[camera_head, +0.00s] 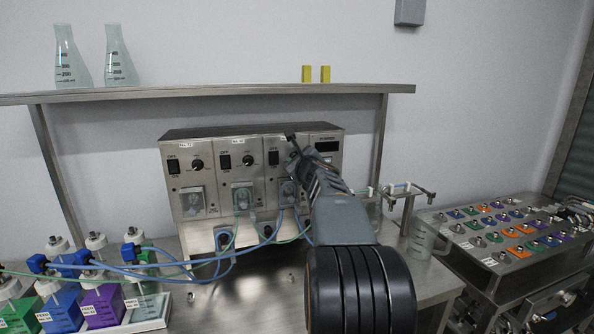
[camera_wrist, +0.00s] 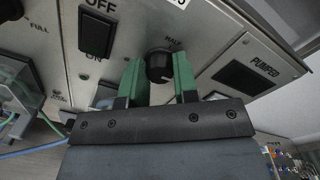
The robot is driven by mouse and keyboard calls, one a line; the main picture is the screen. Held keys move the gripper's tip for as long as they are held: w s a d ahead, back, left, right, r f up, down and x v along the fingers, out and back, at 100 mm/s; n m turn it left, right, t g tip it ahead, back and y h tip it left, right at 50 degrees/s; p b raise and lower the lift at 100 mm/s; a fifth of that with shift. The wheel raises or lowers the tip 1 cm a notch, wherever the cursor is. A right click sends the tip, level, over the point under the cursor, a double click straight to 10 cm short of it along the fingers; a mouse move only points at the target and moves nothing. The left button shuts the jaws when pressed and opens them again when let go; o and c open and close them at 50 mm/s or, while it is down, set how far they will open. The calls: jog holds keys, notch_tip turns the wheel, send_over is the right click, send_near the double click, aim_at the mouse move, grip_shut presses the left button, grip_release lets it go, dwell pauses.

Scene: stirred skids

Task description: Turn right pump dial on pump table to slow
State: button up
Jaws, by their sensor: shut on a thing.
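The pump unit (camera_head: 240,150) is a steel box on the pump table, with three switch-and-dial sections and a display section at the right. The right pump dial (camera_wrist: 159,66) is a black knob with a white pointer mark, below a "HALF" label in the wrist view. My gripper (camera_wrist: 158,78) has its green fingers on both sides of this dial and is shut on it. In the head view my gripper (camera_head: 298,143) reaches the right section and hides the dial. The left dial (camera_head: 197,165) and middle dial (camera_head: 248,160) show uncovered.
A black switch (camera_wrist: 97,30) marked OFF and ON is left of the held dial; a dark display (camera_wrist: 249,82) marked "PUMPED" is right. Blue and green tubes (camera_head: 210,262) hang below the pumps. A shelf (camera_head: 220,91) with flasks runs above. A beaker (camera_head: 421,238) stands at right.

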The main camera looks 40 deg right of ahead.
jog(key=n+b, duration=0.3)
jog(key=n, duration=0.2)
jog(key=shift+a+f+b, duration=0.1)
jog(key=shift+f+b, duration=0.1)
jog(key=shift+b, duration=0.15)
jog(key=n+b, duration=0.3)
jog(key=n, duration=0.2)
jog(key=shift+n+h, duration=0.3)
jog(key=shift+n, duration=0.1)
jog(key=n+b, duration=0.2)
jog(key=n, duration=0.2)
jog(key=shift+g+b, duration=0.3)
jog(key=shift+b, duration=0.1)
jog(key=n+b, duration=0.3)
jog(key=n, duration=0.2)
jog(key=shift+f+h, duration=0.1)
jog(key=shift+h, duration=0.2)
jog(key=n+b, duration=0.3)
jog(key=n, duration=0.2)
jog(key=n+b, duration=0.2)
jog(key=n, duration=0.3)
jog(key=n+b, duration=0.2)
jog(key=n, duration=0.3)
jog(key=shift+n, duration=0.4)
jog(key=n, duration=0.4)
jog(key=shift+n+t+b, duration=0.4)
jog(key=shift+n, duration=0.3)
